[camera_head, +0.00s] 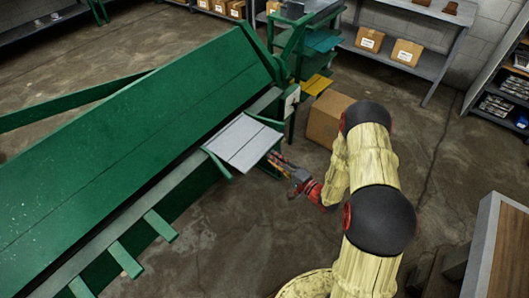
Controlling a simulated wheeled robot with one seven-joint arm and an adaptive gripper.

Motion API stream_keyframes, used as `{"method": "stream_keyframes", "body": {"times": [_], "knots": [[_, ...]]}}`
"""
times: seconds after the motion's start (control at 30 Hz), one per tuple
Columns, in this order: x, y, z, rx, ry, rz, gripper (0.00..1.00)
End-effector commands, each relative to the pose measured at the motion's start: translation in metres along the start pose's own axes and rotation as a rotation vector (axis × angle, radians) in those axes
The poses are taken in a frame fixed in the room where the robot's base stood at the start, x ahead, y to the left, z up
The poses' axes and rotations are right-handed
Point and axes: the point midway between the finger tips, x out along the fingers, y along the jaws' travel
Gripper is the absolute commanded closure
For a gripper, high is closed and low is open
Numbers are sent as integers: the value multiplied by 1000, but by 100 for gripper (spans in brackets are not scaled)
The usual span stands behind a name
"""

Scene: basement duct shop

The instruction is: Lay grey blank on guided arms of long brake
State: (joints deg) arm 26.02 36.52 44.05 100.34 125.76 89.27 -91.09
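The grey blank (241,143) is a flat sheet with a line across it, at the near side of the long green brake (120,155). It lies over or just above two green guided arms; the ends of the left arm (217,165) and the right arm (266,121) show past its edges. I cannot tell whether it rests fully on them. My gripper (273,159), red and dark, is at the blank's lower right edge. Its fingertips are small and partly hidden, so I cannot tell whether they grip the sheet.
More bare green arms (126,260) stick out along the brake at lower left. A cardboard box (328,118) stands on the floor beyond my gripper. A shelf with boxes (405,52) is at the back, and a wood-topped bench (508,250) is at right. Floor between is open.

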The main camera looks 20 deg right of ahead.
Motion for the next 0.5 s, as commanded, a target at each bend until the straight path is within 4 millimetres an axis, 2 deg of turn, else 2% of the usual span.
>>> {"method": "stream_keyframes", "body": {"times": [0.03,0.13,0.33,0.43,0.5], "knots": [[-10,-1,-1,3,4,1,76],[-24,0,-1,0,4,0,76],[-38,-4,1,0,-9,-2,76],[-30,-24,13,3,-73,-7,76],[-21,-51,32,6,-164,-7,76]]}}
